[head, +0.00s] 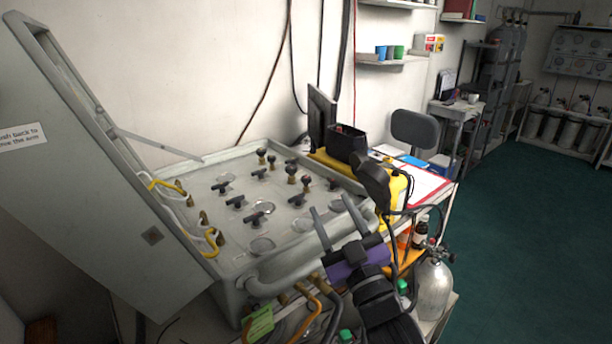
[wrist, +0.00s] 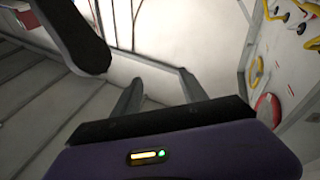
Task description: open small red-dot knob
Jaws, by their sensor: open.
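The grey air panel (head: 215,185) lies in an open case in the head view, with black T-handles and several small upright knobs. One small upright knob (head: 292,170) near its middle has a dark reddish top; another (head: 306,181) stands just right of it. I cannot tell which carries the red dot. My gripper (head: 333,210) is open and empty over the panel's right front edge, to the right of and nearer than these knobs. In the wrist view, my gripper's fingers (wrist: 160,88) are apart, with nothing between them.
The case's raised lid (head: 90,150) stands at left. A black monitor (head: 320,118) and a black box (head: 346,142) stand behind the panel. A silver cylinder (head: 434,285) stands at right front. Green floor (head: 520,240) is clear at far right.

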